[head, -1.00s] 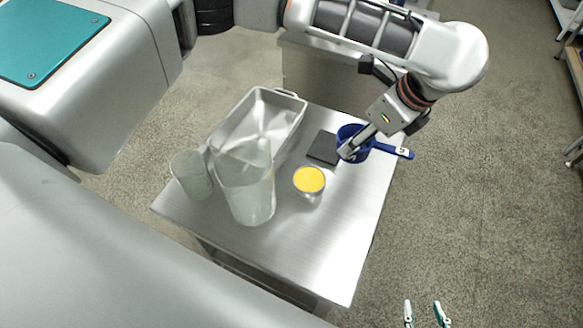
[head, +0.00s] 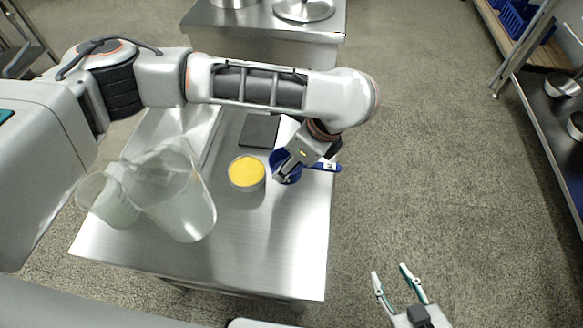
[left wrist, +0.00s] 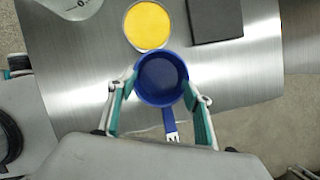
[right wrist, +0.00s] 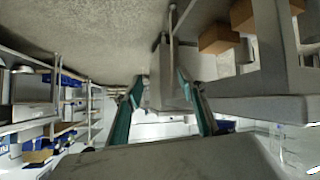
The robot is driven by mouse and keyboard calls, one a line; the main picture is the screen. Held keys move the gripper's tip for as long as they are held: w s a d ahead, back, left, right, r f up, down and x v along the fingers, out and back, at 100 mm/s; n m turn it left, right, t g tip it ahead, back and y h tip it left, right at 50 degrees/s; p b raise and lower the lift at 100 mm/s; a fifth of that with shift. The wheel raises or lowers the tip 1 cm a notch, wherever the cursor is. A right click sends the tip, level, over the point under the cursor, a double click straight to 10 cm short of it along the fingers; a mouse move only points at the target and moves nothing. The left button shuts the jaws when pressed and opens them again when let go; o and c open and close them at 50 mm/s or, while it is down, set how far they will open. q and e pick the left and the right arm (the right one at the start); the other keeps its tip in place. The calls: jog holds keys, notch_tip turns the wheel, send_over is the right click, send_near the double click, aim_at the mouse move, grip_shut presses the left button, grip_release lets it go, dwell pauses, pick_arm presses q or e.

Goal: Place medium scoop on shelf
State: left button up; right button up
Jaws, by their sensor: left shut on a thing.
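The blue scoop (head: 296,174) has a round cup and a straight handle (head: 327,167) pointing right. My left gripper (head: 284,170) is shut on its cup, near the right edge of the steel table (head: 260,255). In the left wrist view the scoop (left wrist: 161,78) sits between the two fingers, with its handle toward the wrist. I cannot tell whether it touches the table. My right gripper (head: 391,271) is open and empty, low over the floor at the right. A shelf unit (head: 545,115) stands at the far right.
A tin with yellow contents (head: 246,172), a dark square pad (head: 260,130), two clear containers (head: 180,205) and a metal tray (head: 205,120) are on the table. Metal pots (head: 562,84) and a blue bin (head: 515,18) are on the shelving. Open floor lies between table and shelves.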

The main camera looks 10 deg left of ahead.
pick_arm(q)
notch_tip(320, 180, down, 5)
jog(key=shift+s+r+b, duration=0.1)
jog(key=shift+b, duration=1)
jog(key=shift+r, duration=0.15)
jog(key=shift+c, duration=1.1)
jog(key=shift+r, duration=0.2)
jog(key=shift+f, duration=0.2)
jog(key=o, duration=1.3)
jog(key=shift+o, duration=0.2)
